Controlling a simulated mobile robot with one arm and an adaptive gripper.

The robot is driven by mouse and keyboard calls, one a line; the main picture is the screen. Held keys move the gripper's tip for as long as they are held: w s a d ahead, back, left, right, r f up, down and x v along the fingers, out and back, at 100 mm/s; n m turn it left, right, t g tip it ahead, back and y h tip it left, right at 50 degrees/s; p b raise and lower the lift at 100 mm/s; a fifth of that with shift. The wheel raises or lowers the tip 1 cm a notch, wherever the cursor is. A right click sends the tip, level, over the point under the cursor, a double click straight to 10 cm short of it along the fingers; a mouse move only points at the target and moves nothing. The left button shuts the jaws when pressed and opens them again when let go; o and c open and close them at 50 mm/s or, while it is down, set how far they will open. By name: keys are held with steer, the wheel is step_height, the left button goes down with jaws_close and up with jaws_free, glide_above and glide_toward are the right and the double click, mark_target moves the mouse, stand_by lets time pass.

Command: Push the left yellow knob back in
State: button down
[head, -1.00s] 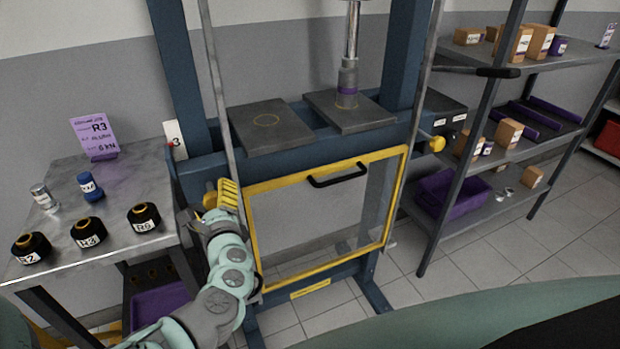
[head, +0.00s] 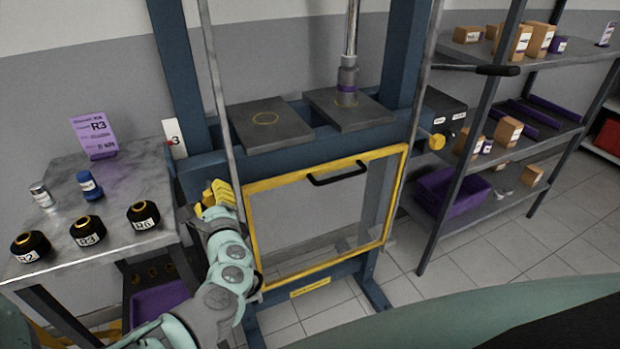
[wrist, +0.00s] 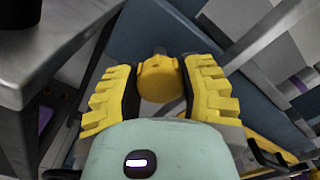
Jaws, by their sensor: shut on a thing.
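The left yellow knob (wrist: 160,78) sits on a short stem at the blue press frame, in the middle of the wrist view. My gripper (wrist: 160,68) has its yellow ribbed fingers on both sides of the knob, shut on it. In the head view my gripper (head: 217,194) is at the left post of the press, beside the upper left corner of the yellow-framed guard. There the knob is mostly hidden by the fingers. The right yellow knob (head: 437,142) stands out at the right post.
The clear guard (head: 250,235) with a black handle (head: 338,174) is close to the right of my gripper. A grey table (head: 130,188) with several black spools is to the left. A shelf rack (head: 470,170) stands on the right.

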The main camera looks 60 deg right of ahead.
mark_target(208, 187)
steer(key=b+x, duration=0.1)
steer(key=x, duration=0.2)
steer(key=shift+w+d+b, duration=0.1)
steer(key=shift+w+b, duration=0.1)
steer(key=shift+b, duration=0.1)
steer(key=shift+c, duration=2.2)
jaws_free()
steer(key=shift+w, duration=0.1)
steer(key=shift+v, duration=4.1)
steer(key=shift+d, duration=0.1)
